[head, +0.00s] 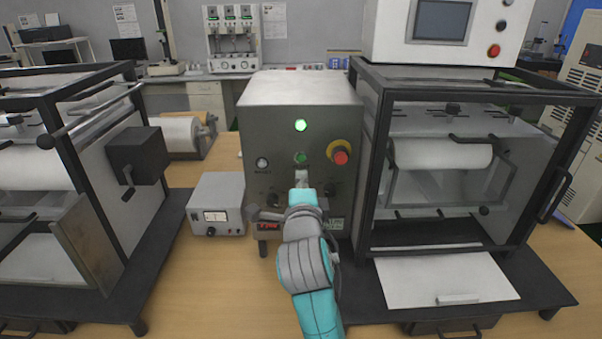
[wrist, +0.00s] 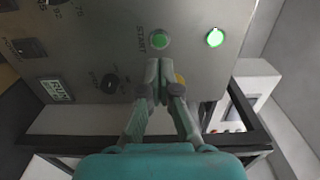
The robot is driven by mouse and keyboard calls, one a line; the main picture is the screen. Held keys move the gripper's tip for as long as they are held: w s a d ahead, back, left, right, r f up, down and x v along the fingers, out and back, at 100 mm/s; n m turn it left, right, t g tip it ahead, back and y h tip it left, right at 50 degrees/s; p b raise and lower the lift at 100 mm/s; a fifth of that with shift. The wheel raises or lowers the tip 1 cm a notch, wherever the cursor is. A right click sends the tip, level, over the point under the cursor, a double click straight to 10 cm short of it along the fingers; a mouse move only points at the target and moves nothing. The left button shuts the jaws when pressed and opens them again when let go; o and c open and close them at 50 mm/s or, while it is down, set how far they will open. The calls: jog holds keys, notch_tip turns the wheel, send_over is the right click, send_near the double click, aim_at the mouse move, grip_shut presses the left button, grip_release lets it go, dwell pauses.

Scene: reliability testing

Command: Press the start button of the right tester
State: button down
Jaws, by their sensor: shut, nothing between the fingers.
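The grey control box (head: 300,100) stands just left of the right tester (head: 450,155), a black-framed cabinet with a white roll. On its front is a green start button (head: 300,158), below a lit green lamp (head: 301,125). The wrist view shows the button (wrist: 160,40) beside the label START, and the lit lamp (wrist: 215,37). My gripper (head: 302,180) is shut and empty, its tips just below the button in the head view. In the wrist view the tips (wrist: 160,64) lie close to the button without covering it. Whether they touch the panel I cannot tell.
A red stop button on a yellow collar (head: 340,157) sits right of the start button, partly hidden by my fingers in the wrist view. A small meter box (head: 216,205) stands left of the control box. Another tester (head: 60,180) fills the left side.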

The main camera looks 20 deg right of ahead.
jog(key=v, duration=0.6)
dwell(0.7)
jog(key=s+f+n+g+y, duration=0.1)
jog(key=s+f+n+y, duration=0.1)
jog(key=s+f+n, duration=0.8)
jog(key=s+f+n+y, duration=0.3)
jog(key=s+f, duration=0.4)
jog(key=f, duration=0.6)
jog(key=s+f+n+g, duration=0.1)
jog(key=s+f+n, duration=0.2)
jog(key=s, duration=2.5)
jog(key=d+n, duration=0.1)
jog(key=n, duration=0.4)
jog(key=shift+s+f+n+y, duration=0.25)
jog(key=shift+n+y, duration=0.05)
